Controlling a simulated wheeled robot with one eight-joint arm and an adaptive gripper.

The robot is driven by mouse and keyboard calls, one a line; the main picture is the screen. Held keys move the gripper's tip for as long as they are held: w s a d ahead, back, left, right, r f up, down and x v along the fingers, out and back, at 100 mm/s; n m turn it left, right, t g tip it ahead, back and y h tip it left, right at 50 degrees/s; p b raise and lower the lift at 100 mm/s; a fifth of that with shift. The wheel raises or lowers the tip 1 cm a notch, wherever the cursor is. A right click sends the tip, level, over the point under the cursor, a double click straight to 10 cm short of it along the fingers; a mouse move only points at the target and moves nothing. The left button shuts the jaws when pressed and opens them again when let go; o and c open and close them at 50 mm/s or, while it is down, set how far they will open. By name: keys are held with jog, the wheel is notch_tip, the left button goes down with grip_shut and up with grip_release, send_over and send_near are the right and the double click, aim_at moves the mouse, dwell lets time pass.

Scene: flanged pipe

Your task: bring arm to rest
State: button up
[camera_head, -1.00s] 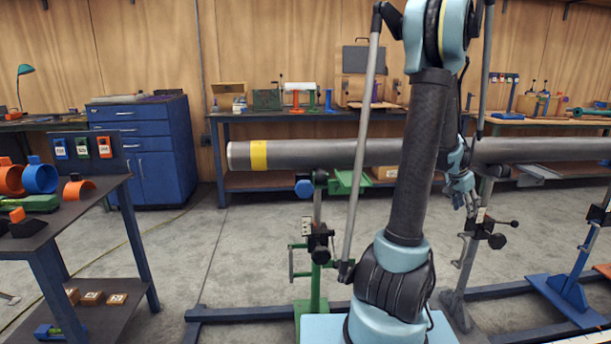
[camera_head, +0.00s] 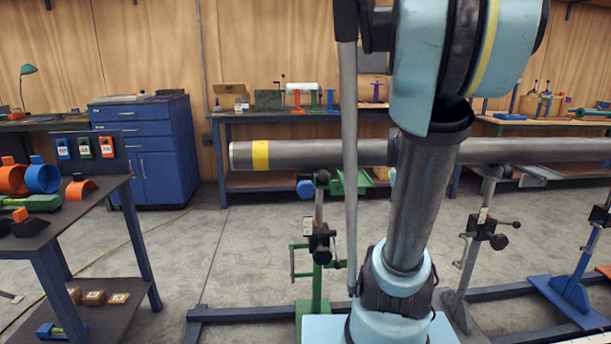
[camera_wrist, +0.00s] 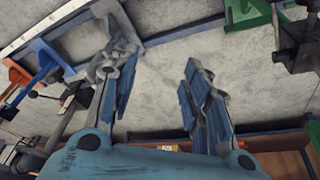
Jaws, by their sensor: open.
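My gripper (camera_wrist: 158,88) shows in the wrist view with its two blue-grey fingers spread apart. Nothing is between them except the concrete floor behind. In the head view my gripper is hidden behind my raised arm, which fills the right of centre. The long grey pipe (camera_head: 310,153) with a yellow band near its left end lies level on stands. My arm crosses in front of its middle part.
A green stand (camera_head: 318,250) and a grey stand (camera_head: 478,245) hold the pipe. A blue stand (camera_head: 570,285) is at right. A dark table (camera_head: 75,222) with orange and blue clamps stands at left. A blue cabinet (camera_head: 150,150) and workbenches line the wall. Floor is open between table and stands.

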jog(key=s+a+f+n+y, duration=0.1)
jog(key=s+a+f+n, duration=0.2)
jog(key=s+a, duration=0.3)
jog(key=s+a+f+n+y, duration=0.1)
jog(key=s+a+f+n, duration=0.1)
jog(key=s+a, duration=0.4)
jog(key=shift+s+a+f+n, duration=0.4)
jog(key=shift+s+n, duration=0.3)
jog(key=shift+s, duration=0.5)
